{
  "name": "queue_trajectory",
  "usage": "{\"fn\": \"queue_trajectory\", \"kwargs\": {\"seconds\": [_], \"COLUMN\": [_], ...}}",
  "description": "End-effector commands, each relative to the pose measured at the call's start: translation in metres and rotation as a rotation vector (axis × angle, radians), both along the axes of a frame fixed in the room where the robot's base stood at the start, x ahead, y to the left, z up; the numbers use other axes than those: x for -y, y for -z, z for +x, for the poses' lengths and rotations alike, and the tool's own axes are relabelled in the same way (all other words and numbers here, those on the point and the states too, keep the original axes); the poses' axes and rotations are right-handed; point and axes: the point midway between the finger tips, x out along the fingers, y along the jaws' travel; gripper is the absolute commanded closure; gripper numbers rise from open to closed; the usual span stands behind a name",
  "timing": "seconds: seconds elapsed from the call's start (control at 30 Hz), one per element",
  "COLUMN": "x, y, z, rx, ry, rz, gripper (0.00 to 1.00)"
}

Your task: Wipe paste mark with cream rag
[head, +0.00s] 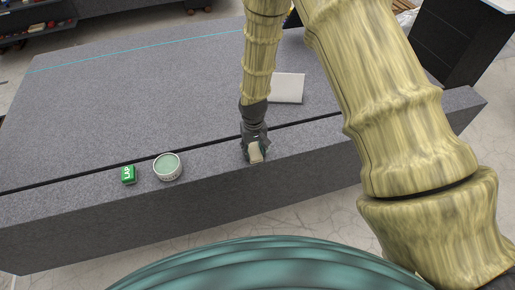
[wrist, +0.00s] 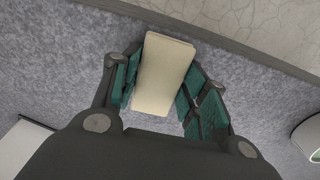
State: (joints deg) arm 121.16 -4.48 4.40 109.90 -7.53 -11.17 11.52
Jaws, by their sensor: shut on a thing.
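The cream rag (wrist: 165,75) is a folded pale block between the teal-padded fingers of my gripper (wrist: 160,98) in the wrist view. In the head view my gripper (head: 255,150) points down at the front strip of the granite bed (head: 150,100), with the cream rag (head: 256,154) at its tips. The rag is at or close above the granite; I cannot tell whether it touches. No paste mark can be made out in either view; the area under the rag and gripper is hidden.
A white flat slab (head: 288,88) lies behind, to the right. A dark groove runs along the bed; its front edge is close.

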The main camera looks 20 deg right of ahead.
Motion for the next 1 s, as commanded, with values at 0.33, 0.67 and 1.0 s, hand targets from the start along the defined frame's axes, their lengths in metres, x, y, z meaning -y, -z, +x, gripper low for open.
{"fn": "queue_trajectory", "kwargs": {"seconds": [0.33,0.67,1.0], "x": [0.013,0.021,0.001], "y": [0.001,0.000,-0.003], "z": [-0.001,-0.001,-0.001], "rx": [-0.003,-0.003,-0.002], "ry": [0.002,0.000,-0.001], "rz": [0.001,0.001,0.000], "gripper": [0.75,0.75,0.75]}}
